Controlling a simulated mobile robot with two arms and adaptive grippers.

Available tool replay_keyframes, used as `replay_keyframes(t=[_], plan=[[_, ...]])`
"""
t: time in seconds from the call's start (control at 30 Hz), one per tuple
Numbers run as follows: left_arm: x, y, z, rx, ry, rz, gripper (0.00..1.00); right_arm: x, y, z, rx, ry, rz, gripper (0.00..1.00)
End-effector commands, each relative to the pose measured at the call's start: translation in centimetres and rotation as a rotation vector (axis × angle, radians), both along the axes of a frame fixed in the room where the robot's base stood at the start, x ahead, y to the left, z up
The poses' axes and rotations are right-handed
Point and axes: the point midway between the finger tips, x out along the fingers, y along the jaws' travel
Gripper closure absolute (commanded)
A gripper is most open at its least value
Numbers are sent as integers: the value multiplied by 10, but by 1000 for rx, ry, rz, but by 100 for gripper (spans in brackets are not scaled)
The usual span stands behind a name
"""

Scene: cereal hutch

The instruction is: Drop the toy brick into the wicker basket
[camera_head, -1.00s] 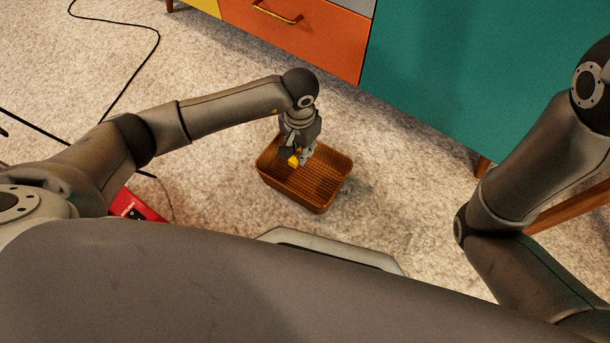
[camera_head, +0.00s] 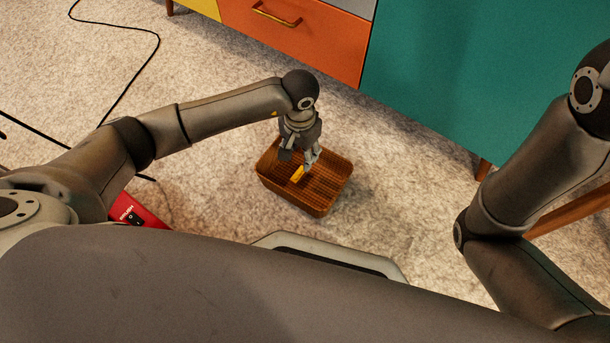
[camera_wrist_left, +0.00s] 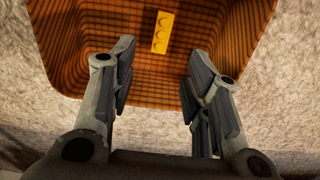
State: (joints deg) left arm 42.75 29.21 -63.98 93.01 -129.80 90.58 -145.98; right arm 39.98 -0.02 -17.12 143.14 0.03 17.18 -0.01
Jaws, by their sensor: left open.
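The wicker basket (camera_head: 325,201) is brown and stands on the carpet in the middle of the head view. It also fills the top of the left wrist view (camera_wrist_left: 75,55). The yellow toy brick (camera_head: 297,174) is inside the basket, below my left gripper. In the left wrist view the brick (camera_wrist_left: 163,32) shows its studs, beyond the fingertips and apart from both fingers. My left gripper (camera_head: 300,157) points down over the basket with its fingers spread and nothing between them. In the left wrist view its two fingers (camera_wrist_left: 160,75) are wide apart. My right gripper is out of view.
An orange drawer front (camera_head: 295,35) and a teal cabinet panel (camera_head: 470,70) stand behind the basket. A red box (camera_head: 135,212) lies at the lower left. A black cable (camera_head: 155,50) runs over the carpet. Carpet around the basket is clear.

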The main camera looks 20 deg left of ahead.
Motion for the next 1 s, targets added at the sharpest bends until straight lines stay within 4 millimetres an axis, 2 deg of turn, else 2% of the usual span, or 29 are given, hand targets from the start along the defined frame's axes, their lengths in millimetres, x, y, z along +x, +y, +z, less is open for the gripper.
replay_keyframes(t=[0.3, 0.5, 0.7, 1.0], plan=[[2, 0, 67, 0, -6, -1, 56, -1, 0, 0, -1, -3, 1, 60], [1, 0, 98, 0, -4, 0, 56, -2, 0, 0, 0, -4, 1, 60], [0, 0, 110, 1, -1, 0, 56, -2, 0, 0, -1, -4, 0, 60], [0, 0, 111, 0, -1, 0, 56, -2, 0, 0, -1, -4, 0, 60]])
